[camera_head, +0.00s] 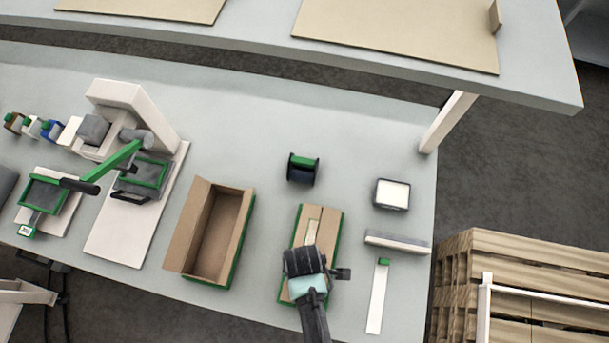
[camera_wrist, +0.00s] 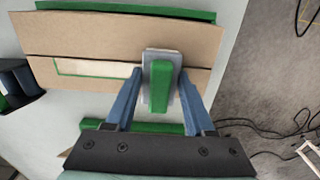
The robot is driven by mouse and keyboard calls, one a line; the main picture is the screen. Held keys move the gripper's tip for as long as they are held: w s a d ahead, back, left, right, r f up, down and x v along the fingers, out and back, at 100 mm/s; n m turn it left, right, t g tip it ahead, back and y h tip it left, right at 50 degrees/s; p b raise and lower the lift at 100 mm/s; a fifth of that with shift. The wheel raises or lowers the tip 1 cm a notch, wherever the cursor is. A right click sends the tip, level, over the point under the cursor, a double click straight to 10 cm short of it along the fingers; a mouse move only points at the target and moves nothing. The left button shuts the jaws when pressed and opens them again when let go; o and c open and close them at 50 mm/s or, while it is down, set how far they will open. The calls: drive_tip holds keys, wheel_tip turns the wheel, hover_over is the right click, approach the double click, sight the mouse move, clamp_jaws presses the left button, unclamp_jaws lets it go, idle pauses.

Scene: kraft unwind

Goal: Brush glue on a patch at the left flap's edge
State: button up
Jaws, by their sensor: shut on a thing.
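A box with closed brown flaps and green sides (camera_head: 331,232) stands on the table at the right. A pale strip (camera_head: 312,222) lies on its left flap, along the edge where the flaps meet. In the wrist view the strip (camera_wrist: 112,69) has a green outline around part of it. My gripper (camera_wrist: 160,76) is shut on a green-handled tool with a grey plate (camera_wrist: 160,88), which appears to be the glue brush. The brush is over the strip's right end in the wrist view; I cannot tell whether it touches. In the head view my gripper hides the box's near part.
An open brown box (camera_head: 222,222) stands to the left. A dark spool with green (camera_head: 302,168), a small white-topped box (camera_head: 392,194), a grey-white bar (camera_head: 398,242) and a white strip with a green end (camera_head: 377,300) surround the closed box. A wooden pallet stack (camera_head: 530,265) stands right of the table.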

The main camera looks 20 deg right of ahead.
sight(315, 224)
drive_tip(key=shift+s+a+r, duration=0.1)
drive_tip(key=shift+s+a, duration=0.35)
drive_tip(key=shift+s, duration=0.2)
drive_tip(key=shift+w+d+b, duration=0.25)
drive_tip(key=shift+w+d, duration=0.55)
drive_tip(key=shift+w, duration=0.35)
drive_tip(key=shift+w+d+b, duration=0.3)
drive_tip(key=shift+w+d, duration=0.5)
drive_tip(key=shift+w, duration=0.4)
drive_tip(key=shift+w+d+b, duration=0.25)
drive_tip(key=shift+w+d, duration=0.55)
drive_tip(key=shift+w, duration=0.35)
drive_tip(key=shift+w+d+b, duration=0.4)
drive_tip(key=shift+w+d, duration=0.2)
drive_tip(key=shift+w, duration=0.25)
drive_tip(key=shift+w+d+b, duration=0.45)
drive_tip(key=shift+w+d, duration=0.2)
drive_tip(key=shift+w, duration=0.25)
drive_tip(key=shift+w+d+b, duration=0.4)
drive_tip(key=shift+w+d, duration=0.2)
drive_tip(key=shift+w, duration=0.25)
wheel_tip(315, 224, up, 4)
drive_tip(key=p, duration=0.4)
drive_tip(key=shift+r, duration=0.95)
drive_tip(key=shift+f, duration=0.1)
